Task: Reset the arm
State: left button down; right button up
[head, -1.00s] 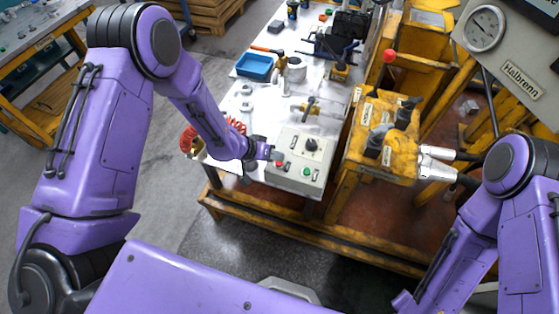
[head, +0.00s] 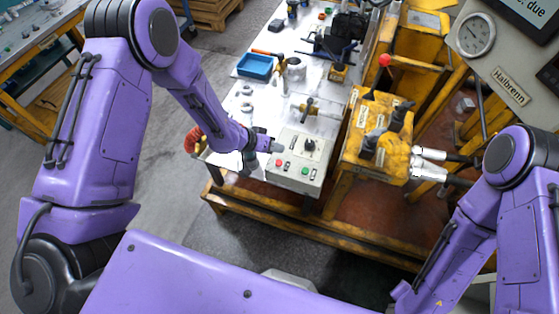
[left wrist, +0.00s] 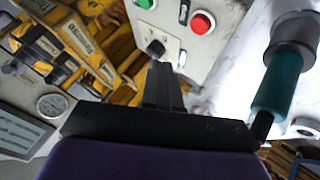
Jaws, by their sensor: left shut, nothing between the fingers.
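My left gripper (head: 277,147) is at the upper left edge of the grey control box (head: 293,174) in the head view. The box has a red button, a green button and a black knob (head: 309,145). In the left wrist view the gripper fingers (left wrist: 163,82) are shut together with nothing between them. They point toward the box (left wrist: 172,12) and its black knob (left wrist: 156,48); I cannot tell whether they touch it.
A teal-handled tool (left wrist: 278,85) lies close beside the left gripper. A blue tray (head: 255,65) and tools lie farther back on the white table. Open floor lies in front.

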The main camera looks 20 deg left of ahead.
dwell(0.6)
pick_arm(q)
jog(key=shift+w+r+t, duration=0.25)
jog(key=shift+w+t, duration=0.05)
jog(key=s+a+f+n+g+y+b, duration=0.1)
jog(key=s+a+f+n+y+b, duration=0.1)
jog(key=s+f, duration=0.4)
jog(key=s+a+f+n+g+y+b, duration=0.1)
jog(key=s+a+f+n+y+b, duration=0.2)
jog(key=s, duration=1)
jog(key=s+a+f+n+g+y+b, duration=0.1)
jog(key=s+a+f+n+y+b, duration=0.1)
jog(key=s+a+f+y+b, duration=0.3)
jog(key=s+a+f+b, duration=0.1)
jog(key=s+a+f, duration=0.3)
jog(key=s+f, duration=0.1)
jog(key=shift+s+a+f+n, duration=0.2)
jog(key=shift+s+f+n, duration=0.05)
jog(key=shift+f+n, duration=0.2)
